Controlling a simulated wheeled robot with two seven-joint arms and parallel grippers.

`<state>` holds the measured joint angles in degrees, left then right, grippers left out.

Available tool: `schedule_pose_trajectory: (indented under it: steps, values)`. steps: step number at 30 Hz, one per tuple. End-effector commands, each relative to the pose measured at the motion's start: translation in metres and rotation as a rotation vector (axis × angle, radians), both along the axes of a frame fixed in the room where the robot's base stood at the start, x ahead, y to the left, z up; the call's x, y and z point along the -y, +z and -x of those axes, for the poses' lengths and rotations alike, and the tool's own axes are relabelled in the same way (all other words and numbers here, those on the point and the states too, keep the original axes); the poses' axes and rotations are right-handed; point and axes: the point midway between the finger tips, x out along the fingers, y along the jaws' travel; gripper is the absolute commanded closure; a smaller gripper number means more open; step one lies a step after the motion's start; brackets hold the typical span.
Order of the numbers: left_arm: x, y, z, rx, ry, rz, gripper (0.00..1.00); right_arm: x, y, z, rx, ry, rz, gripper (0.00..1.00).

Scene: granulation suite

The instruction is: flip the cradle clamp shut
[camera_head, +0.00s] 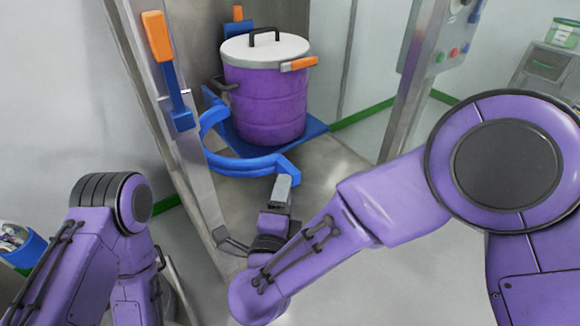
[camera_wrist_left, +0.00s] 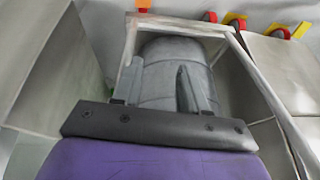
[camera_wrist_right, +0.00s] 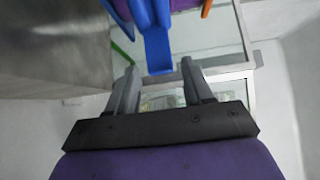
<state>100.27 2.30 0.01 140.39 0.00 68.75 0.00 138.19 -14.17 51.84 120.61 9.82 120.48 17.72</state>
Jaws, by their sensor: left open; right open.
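The cradle clamp (camera_head: 240,163) is a blue curved arm, swung out in front of the purple drum (camera_head: 265,108) and apart from its front wall. Its free end is a flat blue tab, which also shows in the right wrist view as the clamp tab (camera_wrist_right: 158,48). My right gripper (camera_head: 283,187) is open and empty, just below that tab. In the right wrist view the tab lies ahead, between the lines of the two fingers. My left gripper (camera_wrist_left: 157,85) is open in the left wrist view, with a grey cylinder (camera_wrist_left: 175,60) beyond its fingers.
The drum stands on a blue cradle base (camera_head: 312,131). A steel post (camera_head: 180,150) with an orange-and-blue lever (camera_head: 165,70) stands left of the clamp. A steel column (camera_head: 405,85) with a button panel is at right. Floor between is clear.

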Motion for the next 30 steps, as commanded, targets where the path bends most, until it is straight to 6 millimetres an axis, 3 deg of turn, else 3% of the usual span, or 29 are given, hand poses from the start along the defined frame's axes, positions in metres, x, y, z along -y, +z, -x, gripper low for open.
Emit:
schedule_pose_trajectory:
  steps: [6,10,15,22,27,30]
  values:
    - [0.0,0.001,0.0,0.0,0.0,0.0,0.57,0.009,-0.001,-0.054,-0.006,-0.004,-0.001,0.49]
    - [0.0,0.001,0.0,0.0,0.0,0.0,0.57,0.013,-0.002,-0.076,-0.006,-0.003,0.001,0.49]
    - [0.0,0.001,0.0,0.0,0.0,0.0,0.57,0.014,-0.002,-0.089,-0.007,0.001,0.004,0.49]
    - [0.0,0.001,0.0,0.0,0.0,0.0,0.57,0.015,-0.002,-0.089,-0.007,0.001,0.005,0.49]
    - [0.0,0.001,0.0,0.0,0.0,0.0,0.57,0.014,-0.002,-0.089,-0.007,0.001,0.005,1.0]
    - [0.0,0.001,0.0,0.0,0.0,0.0,0.57,0.014,-0.002,-0.089,-0.006,0.001,0.004,1.0]
